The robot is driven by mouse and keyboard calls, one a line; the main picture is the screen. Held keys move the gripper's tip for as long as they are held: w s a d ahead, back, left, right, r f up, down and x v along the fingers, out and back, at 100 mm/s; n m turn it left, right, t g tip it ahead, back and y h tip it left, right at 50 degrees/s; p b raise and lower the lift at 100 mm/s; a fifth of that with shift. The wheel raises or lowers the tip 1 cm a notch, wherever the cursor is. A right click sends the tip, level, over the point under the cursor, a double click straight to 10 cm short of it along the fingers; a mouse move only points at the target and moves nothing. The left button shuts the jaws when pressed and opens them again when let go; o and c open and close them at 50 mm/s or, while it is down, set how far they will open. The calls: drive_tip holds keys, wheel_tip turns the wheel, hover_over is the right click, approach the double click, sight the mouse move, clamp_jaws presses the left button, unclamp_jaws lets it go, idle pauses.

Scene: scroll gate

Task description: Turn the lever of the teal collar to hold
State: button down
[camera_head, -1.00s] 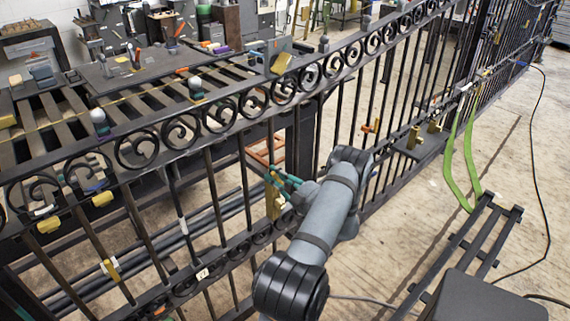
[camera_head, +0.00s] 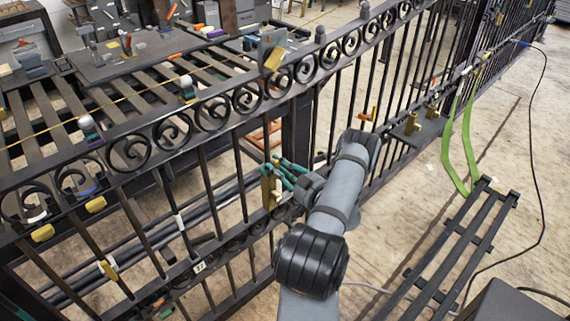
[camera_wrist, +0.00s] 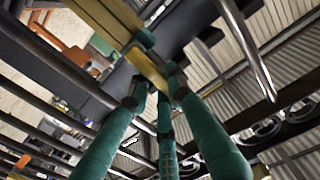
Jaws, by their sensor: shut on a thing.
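My gripper (camera_head: 283,170) has teal fingers and is at the gate bars, beside an upright brass piece (camera_head: 268,190). In the wrist view my gripper (camera_wrist: 158,86) is shut on a short brass lever (camera_wrist: 147,66). A small teal band, which looks like the teal collar (camera_wrist: 145,38), shows just beyond the lever, against a long brass bar (camera_wrist: 105,14). In the head view the fingers cover the collar and lever, so the lever's angle and any hold mark cannot be read.
The black scroll gate (camera_head: 210,115) runs across the view, with other brass and coloured fittings on it. An orange-handled fitting (camera_head: 370,114) sits farther right. A slatted table (camera_head: 130,95) stands behind the gate. Green straps (camera_head: 464,150) hang at right over open floor.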

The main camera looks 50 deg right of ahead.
drive_tip(key=c, duration=1.5)
unclamp_jaws()
drive_tip(key=shift+c, duration=0.2)
